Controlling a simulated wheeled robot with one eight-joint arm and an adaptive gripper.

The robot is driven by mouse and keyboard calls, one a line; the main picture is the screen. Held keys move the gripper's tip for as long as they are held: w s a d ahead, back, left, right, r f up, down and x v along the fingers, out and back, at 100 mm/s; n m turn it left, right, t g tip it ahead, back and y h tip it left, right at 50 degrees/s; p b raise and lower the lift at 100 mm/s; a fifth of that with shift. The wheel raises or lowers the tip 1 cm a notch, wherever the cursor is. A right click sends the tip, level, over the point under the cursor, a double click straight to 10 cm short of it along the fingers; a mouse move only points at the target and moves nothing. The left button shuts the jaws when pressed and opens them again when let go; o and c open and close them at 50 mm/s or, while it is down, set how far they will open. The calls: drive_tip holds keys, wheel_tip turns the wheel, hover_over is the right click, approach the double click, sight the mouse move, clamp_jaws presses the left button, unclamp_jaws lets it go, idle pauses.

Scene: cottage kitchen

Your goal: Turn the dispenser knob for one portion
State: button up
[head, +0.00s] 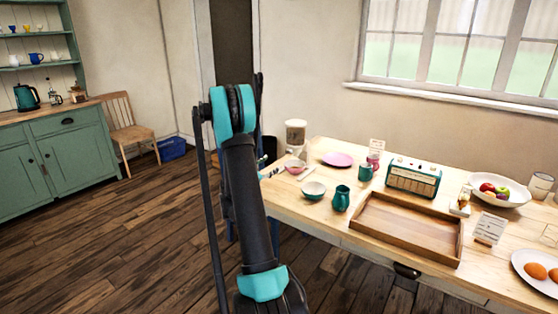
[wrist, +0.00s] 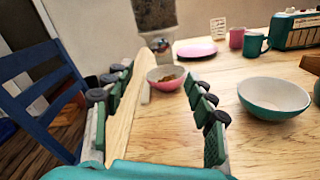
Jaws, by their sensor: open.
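The dispenser (head: 296,134) stands at the far left corner of the table, a clear container with a pale top in the head view. In the head view my arm largely hides the gripper.
A teal bowl (wrist: 274,97) stands to the right of my gripper, and a blue chair (wrist: 38,92) is close on the left. A pink plate (head: 338,159), teal jug (head: 341,199), radio (head: 413,179) and wooden tray (head: 405,232) occupy the table further right.

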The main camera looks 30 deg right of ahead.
sight(288, 153)
drive_tip(key=w+d+n, duration=0.1)
drive_tip(key=d, duration=0.3)
drive_tip(key=w+d+n, duration=0.1)
drive_tip(key=w+d, duration=0.1)
drive_tip(key=d, duration=0.2)
drive_tip(key=w+d+n, duration=0.1)
drive_tip(key=w+d, duration=0.1)
drive_tip(key=d, duration=0.3)
drive_tip(key=shift+w, duration=0.2)
drive_tip(key=shift+c, duration=0.6)
drive_tip(key=c, duration=1)
drive_tip(key=shift+m, duration=2.3)
drive_tip(key=shift+c, duration=0.2)
drive_tip(key=o, duration=1.2)
drive_tip(key=shift+c, duration=0.2)
drive_tip(key=shift+s+a, duration=0.1)
drive_tip(key=v, duration=1.1)
drive_tip(key=shift+a, duration=0.4)
